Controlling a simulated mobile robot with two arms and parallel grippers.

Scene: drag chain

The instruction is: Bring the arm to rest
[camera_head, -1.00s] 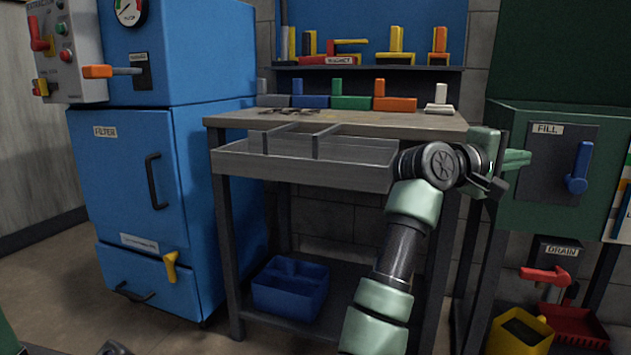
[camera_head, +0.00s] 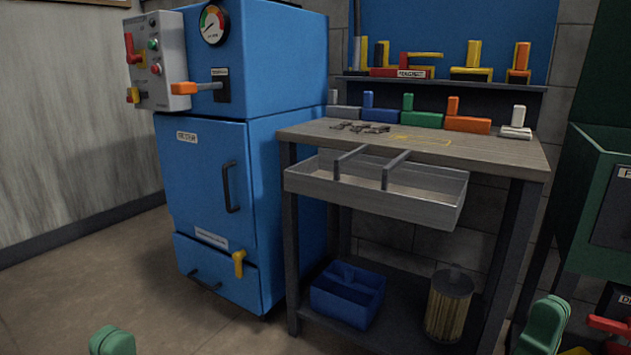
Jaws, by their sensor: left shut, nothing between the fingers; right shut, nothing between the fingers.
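Only a green rounded part of my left arm (camera_head: 112,341) shows at the bottom left edge. A green part of my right arm (camera_head: 545,326) shows at the bottom right, low in front of the bench. Both grippers are out of view, so their fingers are hidden. Neither visible arm part is over the workbench (camera_head: 470,153).
An open grey drawer (camera_head: 375,203) sticks out below the bench top. Dark small pieces (camera_head: 360,127) and coloured blocks lie on top. A blue bin (camera_head: 340,308) and a ribbed cylinder (camera_head: 449,305) sit on the lower shelf. A blue cabinet (camera_head: 205,190) stands left.

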